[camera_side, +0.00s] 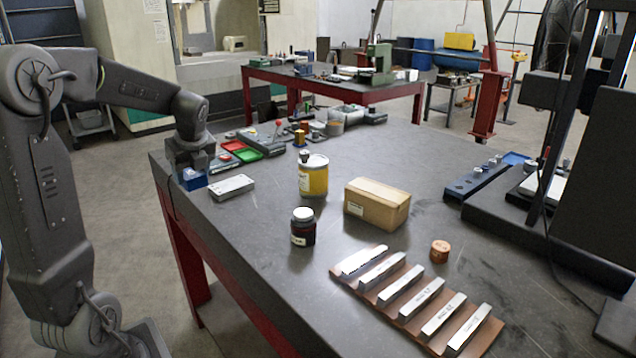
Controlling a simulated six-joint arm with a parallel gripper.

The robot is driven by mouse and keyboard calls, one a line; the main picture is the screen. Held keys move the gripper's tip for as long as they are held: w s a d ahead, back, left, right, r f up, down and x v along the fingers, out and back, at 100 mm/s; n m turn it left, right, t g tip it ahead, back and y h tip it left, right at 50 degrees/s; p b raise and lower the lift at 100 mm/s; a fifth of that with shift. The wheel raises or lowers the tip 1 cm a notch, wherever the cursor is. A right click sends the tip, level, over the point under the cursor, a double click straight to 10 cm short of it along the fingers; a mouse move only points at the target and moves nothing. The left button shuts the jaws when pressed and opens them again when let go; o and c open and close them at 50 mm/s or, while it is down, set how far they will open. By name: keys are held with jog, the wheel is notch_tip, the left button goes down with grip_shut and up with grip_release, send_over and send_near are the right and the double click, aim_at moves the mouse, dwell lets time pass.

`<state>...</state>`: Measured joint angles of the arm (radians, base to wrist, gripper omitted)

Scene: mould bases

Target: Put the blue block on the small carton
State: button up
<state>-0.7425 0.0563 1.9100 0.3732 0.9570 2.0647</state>
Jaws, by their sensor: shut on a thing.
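The blue block (192,179) is between the fingers of my gripper (190,170) at the left edge of the table. My gripper points down and is shut on the block, hiding its upper part. I cannot tell whether the block touches the table top. The small carton (377,204) is a closed brown cardboard box with a pale label. It stands near the middle of the table, well to the right of my gripper, and its top is bare.
A grey metal block (231,187) lies just right of my gripper. A yellow can (313,177) and a dark jar (303,227) stand between gripper and carton. A wooden board (418,300) with several metal bars lies in front. An orange cylinder (440,251) stands right of the carton.

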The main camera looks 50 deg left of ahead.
jog(key=w+d+r+m+t+h, duration=0.1)
jog(key=w+d+r+m, duration=0.3)
jog(key=w, duration=0.5)
jog(key=w+d+r+m+t+h, duration=0.1)
jog(key=w+d+m+t, duration=0.1)
jog(key=w+d+m, duration=0.5)
jog(key=w+d+r+m+t+h, duration=0.1)
jog(key=w+d+r+m, duration=0.25)
jog(key=w, duration=0.65)
send_over(371, 192)
jog(key=s, duration=0.2)
jog(key=shift+t, duration=0.3)
jog(key=f, duration=0.7)
jog(key=shift+w+d+f, duration=0.15)
jog(key=shift+w+f, duration=0.05)
jog(key=shift+w+d+f, duration=0.1)
jog(key=shift+d+f, duration=0.05)
jog(key=shift+f, duration=1.95)
jog(key=shift+f, duration=0.1)
jog(key=shift+f, duration=0.1)
jog(key=o, duration=1.1)
jog(key=shift+c, duration=0.2)
